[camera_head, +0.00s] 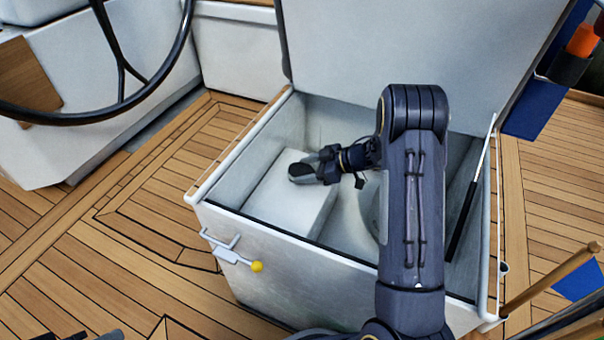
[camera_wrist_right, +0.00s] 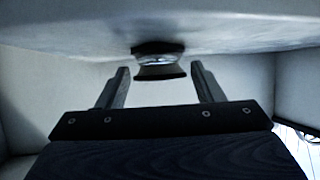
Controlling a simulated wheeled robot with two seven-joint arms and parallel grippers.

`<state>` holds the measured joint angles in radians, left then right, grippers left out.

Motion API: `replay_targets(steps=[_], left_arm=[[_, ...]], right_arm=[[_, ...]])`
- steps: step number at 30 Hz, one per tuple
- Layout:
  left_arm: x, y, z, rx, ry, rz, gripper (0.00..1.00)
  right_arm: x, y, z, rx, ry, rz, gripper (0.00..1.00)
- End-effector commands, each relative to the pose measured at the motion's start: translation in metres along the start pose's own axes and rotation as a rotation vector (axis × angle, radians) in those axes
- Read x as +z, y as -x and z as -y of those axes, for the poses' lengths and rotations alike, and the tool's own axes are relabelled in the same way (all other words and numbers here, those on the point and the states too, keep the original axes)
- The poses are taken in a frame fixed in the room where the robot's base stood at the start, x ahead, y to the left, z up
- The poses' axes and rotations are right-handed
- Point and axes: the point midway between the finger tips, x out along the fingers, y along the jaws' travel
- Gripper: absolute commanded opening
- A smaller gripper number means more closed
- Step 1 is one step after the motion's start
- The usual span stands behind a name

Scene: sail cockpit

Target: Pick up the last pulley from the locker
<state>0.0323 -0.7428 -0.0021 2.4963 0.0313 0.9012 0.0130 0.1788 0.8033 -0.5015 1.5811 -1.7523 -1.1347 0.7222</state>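The open locker (camera_head: 290,240) is a grey-white box. The pulley (camera_head: 303,174), grey with a dark top, rests on a white raised block (camera_head: 285,207) in its left part. My right gripper (camera_head: 322,166) reaches into the locker from the right, its tips close beside the pulley. In the right wrist view, the two fingers of my right gripper (camera_wrist_right: 161,78) are spread apart. The dark-rimmed pulley (camera_wrist_right: 160,68) shows between their tips, with a gap on both sides.
The raised lid (camera_head: 400,55) stands behind the locker. A gas strut (camera_head: 470,195) runs along its right side. A yellow-knobbed latch (camera_head: 232,255) is on the front wall. A black steering wheel (camera_head: 122,100) is at upper left. Teak deck (camera_head: 150,230) surrounds the locker.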

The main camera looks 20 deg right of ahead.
Motion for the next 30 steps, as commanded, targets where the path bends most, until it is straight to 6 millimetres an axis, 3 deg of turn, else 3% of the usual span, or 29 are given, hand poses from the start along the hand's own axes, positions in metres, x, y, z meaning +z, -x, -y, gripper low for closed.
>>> replay_targets(steps=[1, 8, 20, 25, 30], left_arm=[[0.000, 0.000, 0.000, 0.000, 0.000, 0.000, 0.36], [0.000, 0.000, 0.000, 0.000, 0.000, 0.000, 0.36], [-0.003, 0.005, -0.002, 0.000, 0.000, 0.000, 0.36], [-0.008, 0.016, -0.007, 0.000, 0.000, 0.000, 0.36], [-0.016, 0.032, -0.015, 0.000, 0.000, 0.000, 0.36]], right_arm=[[0.000, 0.000, 0.000, 0.000, 0.000, 0.000, 0.54], [0.000, 0.000, 0.000, 0.000, 0.000, -0.001, 0.26], [-0.010, 0.005, 0.000, 0.000, 0.001, -0.001, 0.26], [-0.032, 0.018, 0.000, 0.001, 0.001, -0.002, 0.26], [-0.061, 0.027, 0.024, -0.001, -0.001, -0.003, 0.26]])
